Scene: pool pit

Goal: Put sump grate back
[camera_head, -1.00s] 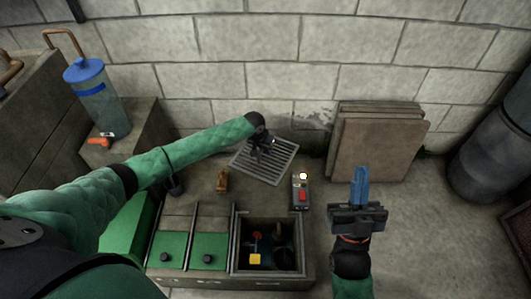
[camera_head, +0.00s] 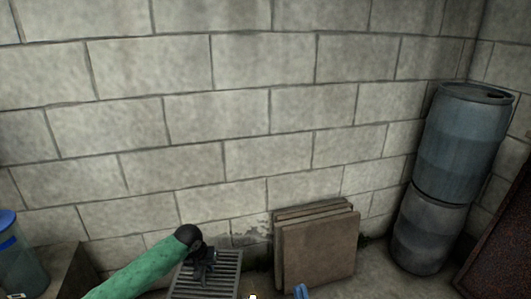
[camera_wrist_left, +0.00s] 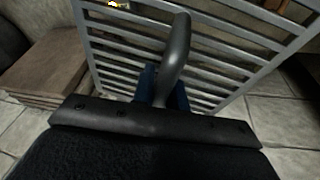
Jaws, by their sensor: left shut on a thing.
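The sump grate (camera_head: 226,272) is a grey slatted metal grid at the bottom of the head view, partly cut off by the frame edge. My left gripper (camera_head: 203,272) is over it. In the left wrist view the blue fingers (camera_wrist_left: 163,88) are closed around the dark curved handle (camera_wrist_left: 178,55) of the grate (camera_wrist_left: 225,57). I cannot tell whether the grate is clear of the floor. Only the blue fingertips of my right gripper (camera_head: 301,291) show at the bottom edge. The sump opening is out of view.
Stacked brown slabs (camera_head: 318,252) lean against the block wall (camera_head: 240,100), right of the grate. Stacked blue-grey drums (camera_head: 455,150) stand in the right corner beside a rusty panel (camera_head: 500,235). A blue-lidded container (camera_head: 20,262) stands at far left.

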